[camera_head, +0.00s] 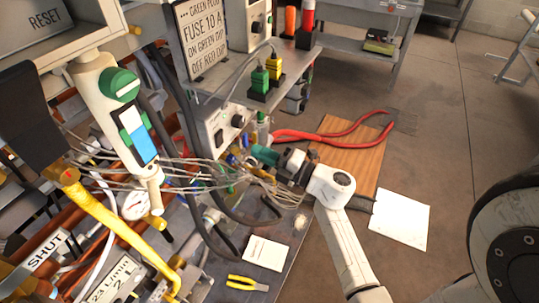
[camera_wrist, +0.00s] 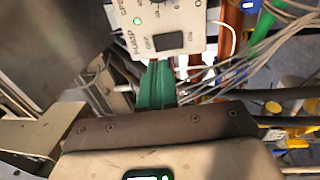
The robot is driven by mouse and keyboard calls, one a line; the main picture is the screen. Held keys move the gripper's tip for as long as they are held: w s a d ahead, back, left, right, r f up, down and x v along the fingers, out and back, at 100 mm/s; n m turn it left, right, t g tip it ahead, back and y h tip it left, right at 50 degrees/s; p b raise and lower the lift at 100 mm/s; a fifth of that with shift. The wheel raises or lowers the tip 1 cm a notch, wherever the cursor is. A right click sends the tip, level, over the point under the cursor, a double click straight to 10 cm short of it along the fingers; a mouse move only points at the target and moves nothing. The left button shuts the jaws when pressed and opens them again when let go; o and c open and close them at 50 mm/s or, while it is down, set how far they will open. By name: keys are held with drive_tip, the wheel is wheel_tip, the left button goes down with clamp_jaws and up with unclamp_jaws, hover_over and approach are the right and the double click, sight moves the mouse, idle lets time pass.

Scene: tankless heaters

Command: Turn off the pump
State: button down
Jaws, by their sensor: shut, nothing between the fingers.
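The pump control box (camera_head: 217,130) is a pale box with dark controls under the shelf, left of my gripper in the head view. In the wrist view the same box (camera_wrist: 160,20) fills the top middle. It carries the words PUMP and SPEED, a lit green light (camera_wrist: 137,21) and a black rocker switch (camera_wrist: 169,41). My gripper (camera_wrist: 158,66) has green fingers, shut and empty, with their tips just below the rocker switch in the picture. I cannot tell whether they touch the box. In the head view my gripper (camera_head: 256,150) points left towards the box.
Loose grey wires (camera_head: 215,170) run across in front of and below the box, close to my gripper. Green and yellow plugs (camera_head: 267,76) stand on the shelf above. Yellow pliers (camera_head: 247,283) and a white card (camera_head: 266,252) lie on the bench.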

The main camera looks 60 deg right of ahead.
sight(222, 134)
drive_tip(key=w, duration=0.6)
drive_tip(key=w+r, duration=0.1)
drive_tip(key=w, duration=0.2)
drive_tip(key=shift+a, duration=0.2)
drive_tip(key=r+p, duration=0.1)
drive_tip(key=p, duration=0.2)
drive_tip(key=shift+w+g, duration=0.2)
drive_tip(key=shift+g, duration=0.1)
drive_tip(key=shift+f, duration=0.3)
drive_tip(key=shift+s, duration=0.1)
